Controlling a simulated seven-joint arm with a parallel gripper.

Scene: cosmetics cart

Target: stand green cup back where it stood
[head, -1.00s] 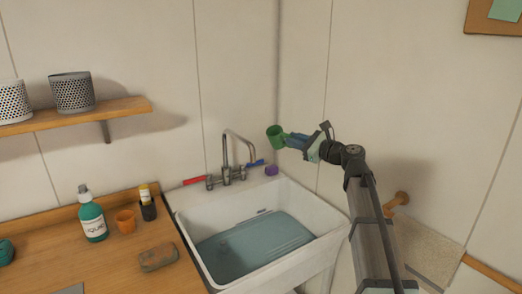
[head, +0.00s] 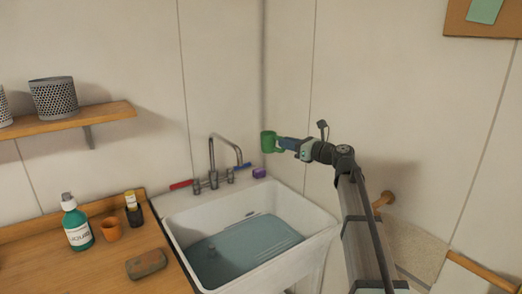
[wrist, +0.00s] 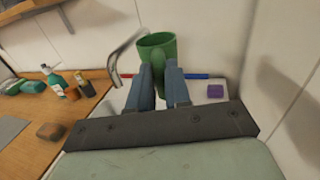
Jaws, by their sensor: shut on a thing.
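The green cup (head: 268,141) is in the air above the back right corner of the sink, close to the wall corner. It looks about upright in the head view. My gripper (head: 280,143) is shut on its near side. In the wrist view the green cup (wrist: 157,48) shows beyond the two blue fingers of my gripper (wrist: 164,82), with its handle side between them. The cup's underside is hidden in the wrist view.
The white sink (head: 187,222) holds water. Its tap (head: 212,160) rises left of the cup. A purple block (head: 259,173) sits on the sink's back ledge. The wooden counter (head: 110,268) holds a teal bottle (head: 78,228), an orange cup (head: 111,229), a dark yellow-topped bottle (head: 133,212) and a brown block (head: 146,264).

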